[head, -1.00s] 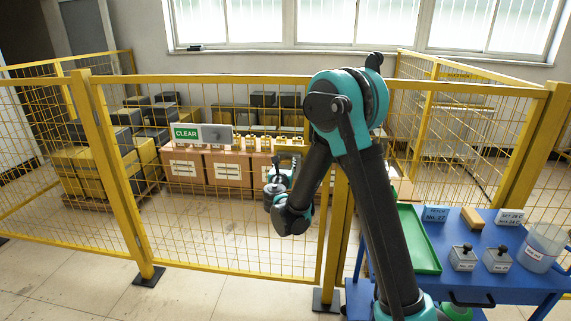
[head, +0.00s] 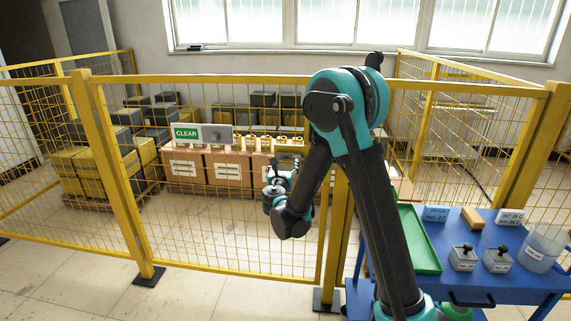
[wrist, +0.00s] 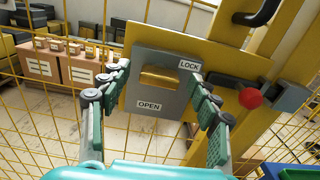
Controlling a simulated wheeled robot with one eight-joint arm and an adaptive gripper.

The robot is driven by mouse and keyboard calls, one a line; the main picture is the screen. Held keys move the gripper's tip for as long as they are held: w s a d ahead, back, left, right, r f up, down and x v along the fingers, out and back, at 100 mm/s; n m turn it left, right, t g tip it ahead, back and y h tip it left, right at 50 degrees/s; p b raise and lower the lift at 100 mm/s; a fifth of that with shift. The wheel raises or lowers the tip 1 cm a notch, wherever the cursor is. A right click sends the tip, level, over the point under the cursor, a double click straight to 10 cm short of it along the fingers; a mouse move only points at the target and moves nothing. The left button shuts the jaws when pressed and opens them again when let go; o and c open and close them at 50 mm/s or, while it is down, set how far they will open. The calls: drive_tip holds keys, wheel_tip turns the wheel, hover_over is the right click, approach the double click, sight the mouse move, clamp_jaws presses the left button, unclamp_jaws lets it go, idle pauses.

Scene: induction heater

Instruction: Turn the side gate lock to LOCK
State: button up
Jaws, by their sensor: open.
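The side gate lock shows in the wrist view as a grey box (wrist: 172,57) on a yellow plate. A brass turning knob (wrist: 160,78) sits on its face, lying nearly level with a slight tilt. An OPEN label (wrist: 149,105) is below the knob and a LOCK label (wrist: 190,65) is to its upper right. My gripper (wrist: 159,75) is open, with one finger on each side of the knob and a gap to it on both sides.
A red ball-ended handle (wrist: 250,98) and a black grip (wrist: 258,13) are right of the lock. Yellow mesh fencing (head: 222,260) runs across the front. A blue cart (head: 455,272) with a green tray (head: 418,240) stands at right. A CLEAR sign (head: 187,133) hangs on the fence.

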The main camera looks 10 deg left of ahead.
drive_tip(key=s, duration=1)
drive_tip(key=shift+s+a, duration=0.15)
drive_tip(key=shift+s, duration=0.25)
